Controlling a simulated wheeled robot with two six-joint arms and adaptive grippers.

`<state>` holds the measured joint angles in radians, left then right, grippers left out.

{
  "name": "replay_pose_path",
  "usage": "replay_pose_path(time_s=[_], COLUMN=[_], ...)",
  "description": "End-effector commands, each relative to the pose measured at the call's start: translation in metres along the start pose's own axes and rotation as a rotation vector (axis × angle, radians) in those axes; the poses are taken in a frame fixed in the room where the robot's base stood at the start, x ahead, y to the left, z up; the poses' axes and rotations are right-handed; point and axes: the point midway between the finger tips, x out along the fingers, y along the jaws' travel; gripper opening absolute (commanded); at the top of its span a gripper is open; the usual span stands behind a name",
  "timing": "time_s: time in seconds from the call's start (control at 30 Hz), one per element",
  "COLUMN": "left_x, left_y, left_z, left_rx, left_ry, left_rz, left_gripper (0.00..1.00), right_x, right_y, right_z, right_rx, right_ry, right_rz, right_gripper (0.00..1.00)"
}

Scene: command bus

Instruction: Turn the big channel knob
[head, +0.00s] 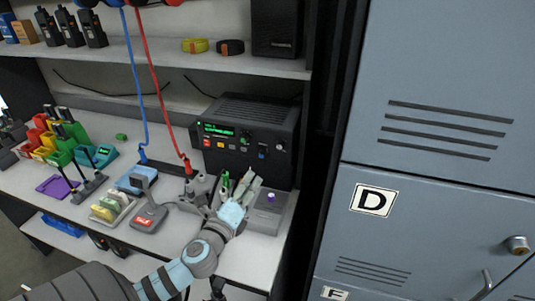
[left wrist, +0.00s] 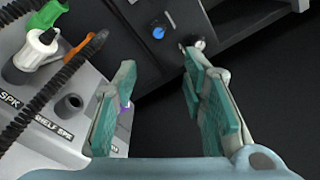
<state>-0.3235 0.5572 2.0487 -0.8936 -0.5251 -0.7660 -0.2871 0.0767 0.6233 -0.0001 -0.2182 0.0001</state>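The black radio (head: 248,135) stands at the back right of the worktop, with a lit green display and several small knobs on its front. A blue-marked knob (head: 263,152) is on the lower right of its face and also shows in the left wrist view (left wrist: 158,32). A pale knob (left wrist: 198,44) shows just beyond the right finger. I cannot tell for sure which is the big channel knob. My left gripper (head: 238,183) is open and empty, low in front of the radio. In the left wrist view its fingers (left wrist: 158,75) are apart. My right gripper is not in view.
A grey panel (left wrist: 45,140) with sockets, a green plug (left wrist: 48,14) and black coiled cords lies beside the left finger. A grey box with a purple knob (head: 270,198) is right of the gripper. Blue lockers (head: 430,160) stand at the right.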

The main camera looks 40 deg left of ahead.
Motion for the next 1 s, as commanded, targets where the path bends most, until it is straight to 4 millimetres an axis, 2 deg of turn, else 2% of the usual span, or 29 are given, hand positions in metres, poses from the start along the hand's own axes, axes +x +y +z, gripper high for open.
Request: replay_pose_path(time_s=[0.2,0.4,0.5,0.63,0.83,0.87,1.0], left_x=[0.054,0.106,0.12,0.128,0.129,0.129,0.129], left_y=[0.003,0.004,0.005,0.004,0.004,0.004,0.004], left_z=[0.008,0.008,0.007,0.006,0.005,0.005,0.005], left_rx=[-0.003,-0.004,-0.004,-0.003,-0.003,-0.003,-0.003], left_ry=[-0.015,-0.013,-0.011,-0.009,-0.008,-0.008,-0.007], left_rz=[0.008,0.01,0.009,0.008,0.008,0.008,0.008], left_gripper=[0.39,0.39,0.39,0.39,0.39,0.37,0.15], right_x=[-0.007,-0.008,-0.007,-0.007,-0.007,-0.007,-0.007], right_y=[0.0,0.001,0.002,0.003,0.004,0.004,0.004], right_z=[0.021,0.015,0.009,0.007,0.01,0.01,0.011], right_rx=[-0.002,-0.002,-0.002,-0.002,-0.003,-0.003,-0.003], right_ry=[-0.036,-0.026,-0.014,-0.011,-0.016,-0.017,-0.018], right_rz=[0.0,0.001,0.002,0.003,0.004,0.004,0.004], right_gripper=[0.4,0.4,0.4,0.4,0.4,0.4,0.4])
